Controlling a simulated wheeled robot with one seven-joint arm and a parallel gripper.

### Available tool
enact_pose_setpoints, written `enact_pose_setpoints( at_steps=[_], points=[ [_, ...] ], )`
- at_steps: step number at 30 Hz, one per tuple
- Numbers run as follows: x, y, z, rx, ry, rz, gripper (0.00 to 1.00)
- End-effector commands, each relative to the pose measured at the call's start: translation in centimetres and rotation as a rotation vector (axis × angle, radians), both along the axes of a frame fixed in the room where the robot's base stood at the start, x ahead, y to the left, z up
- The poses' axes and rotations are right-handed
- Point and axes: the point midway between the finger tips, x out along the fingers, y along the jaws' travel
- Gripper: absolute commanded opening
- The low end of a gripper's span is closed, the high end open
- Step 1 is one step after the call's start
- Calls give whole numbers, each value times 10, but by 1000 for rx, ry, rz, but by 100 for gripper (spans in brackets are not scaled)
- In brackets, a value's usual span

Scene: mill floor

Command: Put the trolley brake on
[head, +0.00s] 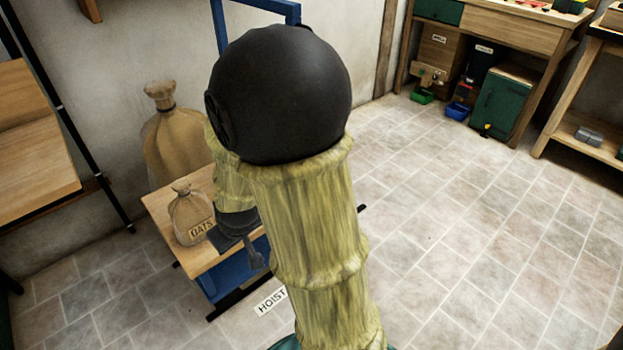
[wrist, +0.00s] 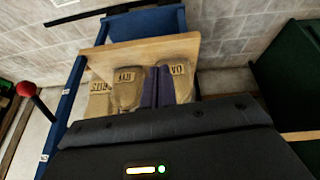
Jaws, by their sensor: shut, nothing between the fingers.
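The trolley has a blue frame and a wooden deck (head: 170,229); in the wrist view its deck edge (wrist: 200,47) and blue side rail (wrist: 64,120) show. A lever with a red knob (wrist: 26,89) stands at the left of the wrist view, beside the blue rail; I cannot tell for certain that it is the brake. My gripper (head: 258,263) is low beside the deck in the head view, partly hidden by my arm. In the wrist view my gripper (wrist: 157,74) is shut and empty, its fingers in front of the sacks and apart from the lever.
An oats sack (head: 190,217) sits on the deck; a bigger sack (head: 175,135) stands by the wall. A hoist sign (head: 271,300) lies on the floor. A wooden bench (head: 510,35) and a green cabinet (head: 507,105) are at the back right. The tiled floor at right is clear.

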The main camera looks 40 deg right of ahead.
Motion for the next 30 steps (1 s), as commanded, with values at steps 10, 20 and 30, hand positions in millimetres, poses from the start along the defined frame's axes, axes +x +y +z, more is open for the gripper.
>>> enact_pose_setpoints(
  at_steps=[10, 20, 30],
  points=[
    [98, -87, -52, -521, -182, 134, 0],
    [106, -183, -72, -1269, 25, 263, 0],
    [98, -202, -68, -1489, 158, 304, 0]
  ],
)
